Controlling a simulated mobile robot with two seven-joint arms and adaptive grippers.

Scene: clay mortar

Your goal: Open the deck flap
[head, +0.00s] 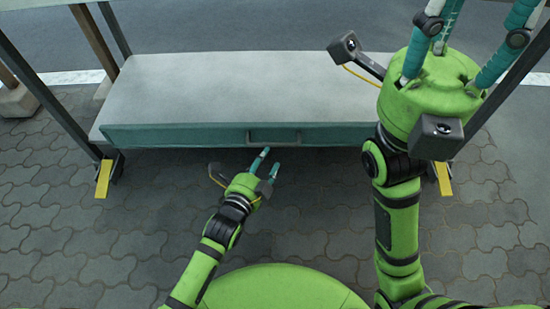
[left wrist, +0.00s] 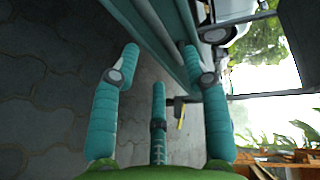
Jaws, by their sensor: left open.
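The deck (head: 240,88) is a long grey-topped platform. Its front is a teal flap (head: 180,136) with a dark handle (head: 273,135) at the middle. The flap looks closed, flush along the front edge. My left gripper (head: 269,159) is open and empty, just below and in front of the handle, its fingers pointing up toward it. In the left wrist view its teal fingers (left wrist: 160,75) are spread, with a teal panel (left wrist: 155,30) close beyond them. Contact is unclear. My right gripper (head: 468,45) is raised at the upper right, its fingertips cut off by the frame.
Dark slanted posts (head: 50,95) stand at both ends of the deck, with yellow-marked feet (head: 103,178). Paving (head: 90,245) in front of the deck is clear. My raised right arm covers the deck's right end.

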